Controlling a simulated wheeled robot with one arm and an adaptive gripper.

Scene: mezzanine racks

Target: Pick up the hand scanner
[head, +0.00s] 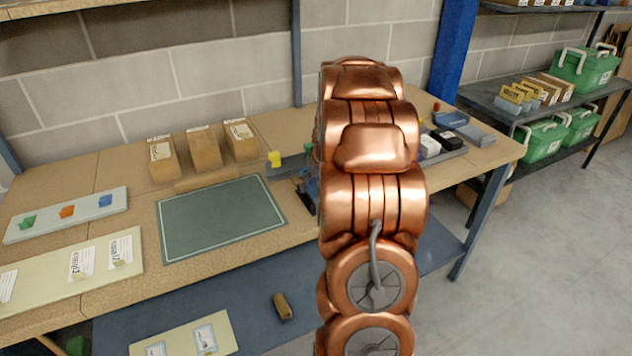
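I cannot pick out the hand scanner with certainty. A small blue and dark object (311,190) shows at the left edge of my copper arm, right of the green mat, and is mostly hidden by the arm. A blue-grey device (450,119) lies at the far right end of the bench; I cannot tell what it is. My arm stands upright across the middle of the head view and covers part of the bench. My gripper is not visible.
The wooden bench (120,215) holds a green mat (222,217), several cardboard boxes (203,148) along the back, and a pale strip with coloured pieces (67,214). Dark and white boxes (447,139) stand right of my arm. A rack with green crates (586,70) is at right; floor (560,240) there is clear.

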